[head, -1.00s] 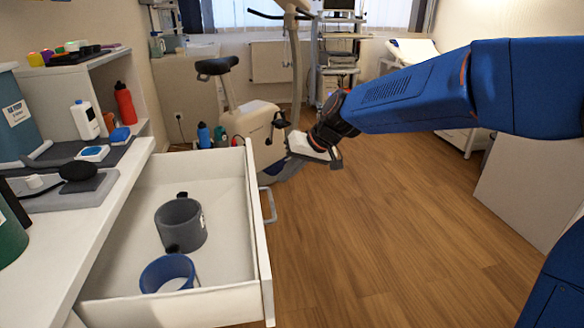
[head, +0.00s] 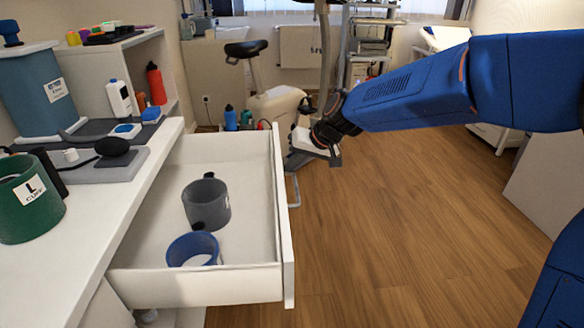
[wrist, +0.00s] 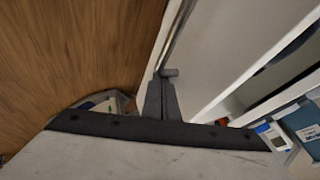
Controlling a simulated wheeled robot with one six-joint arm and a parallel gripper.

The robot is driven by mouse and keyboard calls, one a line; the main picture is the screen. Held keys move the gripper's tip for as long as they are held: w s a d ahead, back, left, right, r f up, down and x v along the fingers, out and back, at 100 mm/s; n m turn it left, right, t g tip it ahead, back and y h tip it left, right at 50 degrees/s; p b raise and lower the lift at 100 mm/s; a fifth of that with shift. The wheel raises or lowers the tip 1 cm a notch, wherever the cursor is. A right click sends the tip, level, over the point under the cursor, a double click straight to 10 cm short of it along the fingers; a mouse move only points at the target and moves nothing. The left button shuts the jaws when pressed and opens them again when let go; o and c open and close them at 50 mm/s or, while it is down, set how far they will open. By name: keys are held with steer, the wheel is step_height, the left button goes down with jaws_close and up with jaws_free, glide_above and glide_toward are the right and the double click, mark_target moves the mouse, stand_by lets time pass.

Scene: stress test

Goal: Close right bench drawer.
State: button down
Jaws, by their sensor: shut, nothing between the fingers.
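The white bench drawer (head: 282,225) stands open at the left in the head view, its front panel facing right. It holds a grey cuff (head: 207,207) and a blue cuff (head: 180,252). Its metal handle (head: 295,190) sits on the outer face of the front. My gripper (head: 335,157) is just right of the front's far end, near the handle. In the wrist view my shut, empty fingers (wrist: 166,74) point at the handle bar (wrist: 178,30), beside the pale drawer front (wrist: 215,50). I cannot tell whether they touch it.
The bench top (head: 125,205) at left carries a green cuff (head: 28,205), a blue-grey container (head: 42,95) and bottles. An exercise bike (head: 275,105) stands beyond the drawer. Open wooden floor (head: 430,230) lies to the right of the drawer.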

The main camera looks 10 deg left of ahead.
steer(key=shift+a, duration=0.1)
steer(key=s+a, duration=0.3)
steer(key=a, duration=0.7)
steer(key=s+a, duration=0.2)
steer(key=a, duration=0.8)
steer(key=s+a, duration=0.3)
steer(key=a, duration=0.7)
steer(key=shift+s, duration=0.3)
steer(key=shift+s+a+r, duration=0.1)
steer(key=shift+s+a, duration=0.05)
steer(key=shift+a, duration=0.2)
